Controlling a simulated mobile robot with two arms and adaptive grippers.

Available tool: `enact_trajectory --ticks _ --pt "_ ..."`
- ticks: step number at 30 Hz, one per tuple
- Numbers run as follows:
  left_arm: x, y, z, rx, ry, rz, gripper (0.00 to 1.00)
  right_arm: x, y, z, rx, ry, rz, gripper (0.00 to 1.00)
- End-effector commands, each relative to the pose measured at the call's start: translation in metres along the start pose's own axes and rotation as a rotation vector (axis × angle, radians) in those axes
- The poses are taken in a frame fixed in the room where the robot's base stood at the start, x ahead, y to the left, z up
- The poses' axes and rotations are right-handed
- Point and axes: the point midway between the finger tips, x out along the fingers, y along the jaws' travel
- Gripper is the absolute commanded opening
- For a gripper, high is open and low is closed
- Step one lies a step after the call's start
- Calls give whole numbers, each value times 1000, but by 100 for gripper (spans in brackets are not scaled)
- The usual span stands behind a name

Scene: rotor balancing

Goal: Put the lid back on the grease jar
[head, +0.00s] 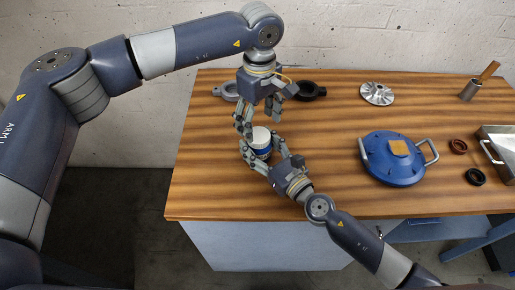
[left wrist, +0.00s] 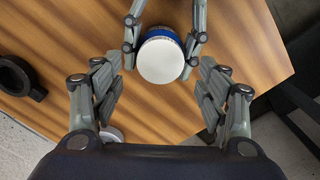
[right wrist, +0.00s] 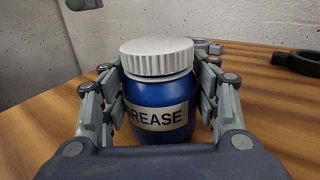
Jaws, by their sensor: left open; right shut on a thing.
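The grease jar (head: 260,153) is a blue jar with a "GREASE" label, upright on the wooden table. The jar's label shows in the right wrist view (right wrist: 160,117). The white ribbed lid (right wrist: 157,56) sits level on top of the jar; whether it is screwed tight cannot be told. The lid also shows from above in the left wrist view (left wrist: 161,60). My right gripper (head: 264,151) is shut on the jar body, one finger on each side. My left gripper (head: 262,116) is open and empty just above and behind the lid, apart from it.
Behind my left gripper lie a grey ring part (head: 227,91) and a black ring part (head: 310,90). The table's front left is clear.

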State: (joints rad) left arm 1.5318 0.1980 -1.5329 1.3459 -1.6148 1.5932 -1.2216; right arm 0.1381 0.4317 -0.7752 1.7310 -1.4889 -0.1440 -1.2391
Motion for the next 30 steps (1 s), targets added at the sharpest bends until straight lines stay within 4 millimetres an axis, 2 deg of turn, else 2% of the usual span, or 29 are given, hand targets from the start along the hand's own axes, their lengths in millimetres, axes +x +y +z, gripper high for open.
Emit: enact_trajectory --ticks 3,14,20,30 --pt "-5 0 0 0 0 -1 68 0 0 0 1 0 0 0" --pt "-6 0 0 -47 0 -1 66 0 0 0 1 0 0 0" --pt "-12 0 0 -293 1 0 66 0 0 0 1 0 0 0" --pt "-26 0 0 -892 -1 0 66 0 0 0 1 0 0 0"
